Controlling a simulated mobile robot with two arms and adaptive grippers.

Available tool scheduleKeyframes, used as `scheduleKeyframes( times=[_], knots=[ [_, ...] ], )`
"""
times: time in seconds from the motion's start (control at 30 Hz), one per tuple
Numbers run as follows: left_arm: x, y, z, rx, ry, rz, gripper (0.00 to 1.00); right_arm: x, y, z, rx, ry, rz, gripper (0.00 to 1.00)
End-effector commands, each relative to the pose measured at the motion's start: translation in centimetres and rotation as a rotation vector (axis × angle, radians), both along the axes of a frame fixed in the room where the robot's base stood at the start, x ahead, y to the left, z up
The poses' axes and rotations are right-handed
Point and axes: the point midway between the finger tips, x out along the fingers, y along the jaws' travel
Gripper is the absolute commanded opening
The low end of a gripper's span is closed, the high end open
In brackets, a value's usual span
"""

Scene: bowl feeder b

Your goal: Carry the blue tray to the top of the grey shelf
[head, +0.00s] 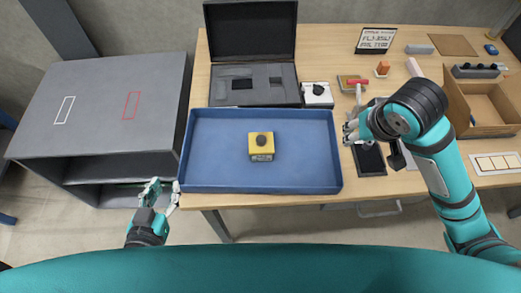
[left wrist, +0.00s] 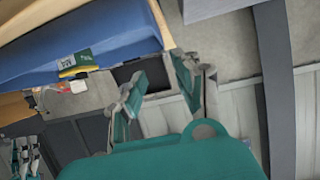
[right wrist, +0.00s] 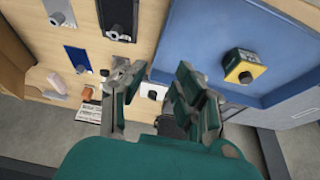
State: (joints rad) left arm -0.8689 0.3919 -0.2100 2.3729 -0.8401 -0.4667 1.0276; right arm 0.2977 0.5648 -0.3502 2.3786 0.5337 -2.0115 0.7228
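The blue tray (head: 300,160) lies on the wooden table, overhanging or near its front left, and holds a yellow box with a black knob (head: 261,147). The tray also shows in the right wrist view (right wrist: 205,50) and the left wrist view (left wrist: 100,30). The grey shelf (head: 100,90) stands left of the tray; its top carries a white and a red outline. My left gripper (head: 160,187) is open and empty, beside the tray's front left corner. My right gripper (head: 350,132) is open, close to the tray's right wall; contact cannot be told.
An open black case (head: 255,85) stands right behind the tray. A cardboard box (head: 485,105) is farther right. The shelf top is clear.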

Motion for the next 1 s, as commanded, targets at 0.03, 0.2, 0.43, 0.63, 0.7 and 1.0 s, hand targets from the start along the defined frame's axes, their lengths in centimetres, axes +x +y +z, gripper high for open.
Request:
scheduleKeyframes(
  times=[0.03,0.2,0.43,0.63,0.7,1.0],
  knots=[
    [0.1,0.0,0.0,0.000,0.000,0.000,0.32,0.0,0.0,-0.1,0.001,0.000,0.000,0.32],
    [1.3,0.0,-0.4,0.000,-0.003,-0.001,0.32,0.4,0.1,-1.3,0.005,0.005,-0.001,0.32],
    [5.2,-0.1,-2.0,0.002,-0.005,-0.001,0.32,2.0,-0.1,-5.1,-0.001,0.006,0.000,0.32],
    [8.9,-0.1,-3.5,0.004,-0.003,0.002,0.32,3.5,-0.1,-8.8,0.000,0.005,0.001,0.32],
    [10.2,-0.2,-4.1,0.002,-0.003,0.001,0.32,4.1,-0.1,-10.1,0.000,0.004,-0.001,0.32],
    [14.7,-0.3,-6.0,0.001,-0.001,0.002,0.32,6.1,-0.1,-14.7,0.000,0.001,0.000,0.32]
  ],
)
